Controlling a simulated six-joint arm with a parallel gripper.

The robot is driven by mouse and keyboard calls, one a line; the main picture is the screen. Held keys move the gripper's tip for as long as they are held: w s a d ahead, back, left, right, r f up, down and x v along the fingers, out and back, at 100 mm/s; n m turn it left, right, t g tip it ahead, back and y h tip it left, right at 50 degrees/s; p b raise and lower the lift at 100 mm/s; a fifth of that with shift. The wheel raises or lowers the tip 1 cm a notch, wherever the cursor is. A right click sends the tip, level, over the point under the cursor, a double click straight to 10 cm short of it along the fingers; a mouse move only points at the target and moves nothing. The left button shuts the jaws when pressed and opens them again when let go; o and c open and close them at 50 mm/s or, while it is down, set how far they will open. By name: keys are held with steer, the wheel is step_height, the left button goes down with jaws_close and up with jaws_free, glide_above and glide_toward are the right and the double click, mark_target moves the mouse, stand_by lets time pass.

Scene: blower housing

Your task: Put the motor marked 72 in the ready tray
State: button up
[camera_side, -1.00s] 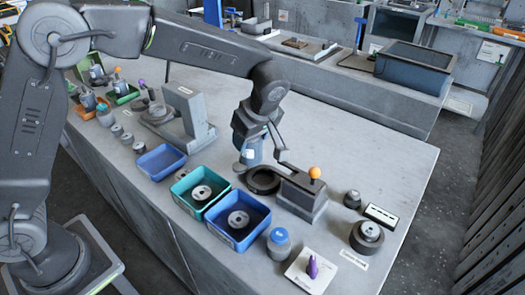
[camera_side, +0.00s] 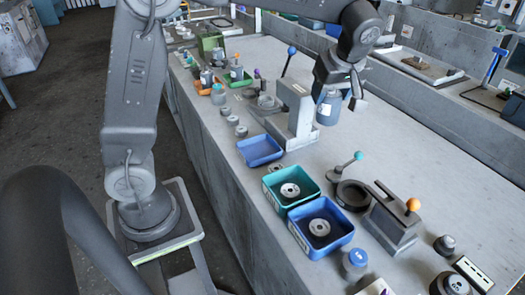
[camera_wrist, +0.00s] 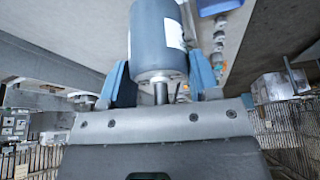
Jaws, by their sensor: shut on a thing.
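A dark grey-blue cylindrical motor (camera_side: 329,107) with a white label is held in my gripper (camera_side: 338,88), above the bench and beside the grey upright fixture (camera_side: 300,118). In the wrist view the motor (camera_wrist: 157,45) sits between the two blue-grey fingers of my gripper (camera_wrist: 160,88), its thin shaft toward the palm. No number can be read on its label. Small motors stand at the far end in an orange tray (camera_side: 218,89) and a green tray (camera_side: 242,83). An empty blue tray (camera_side: 246,149) lies mid-bench. I cannot tell which tray is the ready tray.
A teal tray (camera_side: 272,197) and a blue tray (camera_side: 296,232) each hold a round part. A dark ring fixture (camera_side: 353,195) with a teal-knobbed lever and an orange-knobbed block (camera_side: 393,220) stand to the right. A blue-capped jar (camera_side: 355,261) is near the front edge.

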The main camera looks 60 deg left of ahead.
steer(key=s+a, duration=2)
steer(key=a, duration=0.2)
steer(key=shift+w+d+f, duration=1.25)
steer(key=shift+w+f, duration=0.35)
steer(key=shift+f, duration=1.15)
steer(key=shift+w+d+f, duration=1.3)
steer(key=shift+w+f, duration=0.35)
steer(key=shift+f, duration=1.05)
steer(key=shift+w+d+f, duration=1.25)
steer(key=shift+w+f, duration=0.35)
steer(key=shift+f, duration=1.15)
steer(key=shift+f, duration=0.15)
steer(key=o, duration=1.2)
steer(key=shift+o, duration=0.2)
